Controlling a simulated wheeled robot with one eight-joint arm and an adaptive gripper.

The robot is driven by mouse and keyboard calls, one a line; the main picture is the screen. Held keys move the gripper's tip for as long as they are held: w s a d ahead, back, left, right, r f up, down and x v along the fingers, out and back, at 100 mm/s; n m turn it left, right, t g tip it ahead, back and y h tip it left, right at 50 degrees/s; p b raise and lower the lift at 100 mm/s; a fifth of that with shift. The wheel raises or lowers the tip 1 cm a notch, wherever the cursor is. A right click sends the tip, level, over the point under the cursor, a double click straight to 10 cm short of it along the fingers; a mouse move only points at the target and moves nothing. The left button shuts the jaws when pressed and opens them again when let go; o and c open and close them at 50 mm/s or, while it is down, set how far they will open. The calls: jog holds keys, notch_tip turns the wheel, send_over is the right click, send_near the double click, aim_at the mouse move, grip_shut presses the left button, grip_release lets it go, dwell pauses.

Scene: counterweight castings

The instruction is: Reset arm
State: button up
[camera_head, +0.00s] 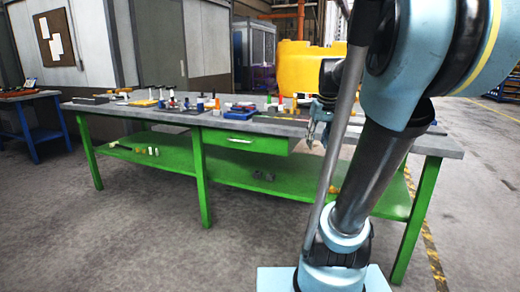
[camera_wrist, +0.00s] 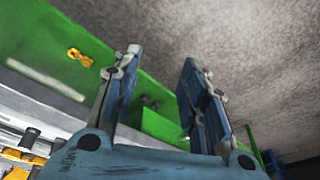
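My gripper (camera_wrist: 160,85) shows in the wrist view with its two blue fingers well apart and nothing between them. In the head view my gripper (camera_head: 318,130) hangs near the right part of the workbench top, partly hidden behind my own arm. The green workbench (camera_head: 240,120) with a grey top fills the middle of the head view. In the wrist view the green bench (camera_wrist: 40,45) lies beyond the fingers, with grey floor (camera_wrist: 240,40) at the upper right.
Tools, bottles and small parts (camera_head: 200,103) crowd the bench top's left and middle. A yellow tank (camera_head: 303,68) stands behind the bench. A blue table (camera_head: 38,130) is at far left. The floor in front (camera_head: 130,240) is clear.

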jog(key=s+a+f+m, duration=0.1)
jog(key=s+a+f, duration=0.1)
jog(key=s+f, duration=1.6)
jog(key=shift+s+f+m+g+h, duration=0.3)
jog(key=shift+s+h, duration=0.1)
jog(key=shift+c, duration=0.7)
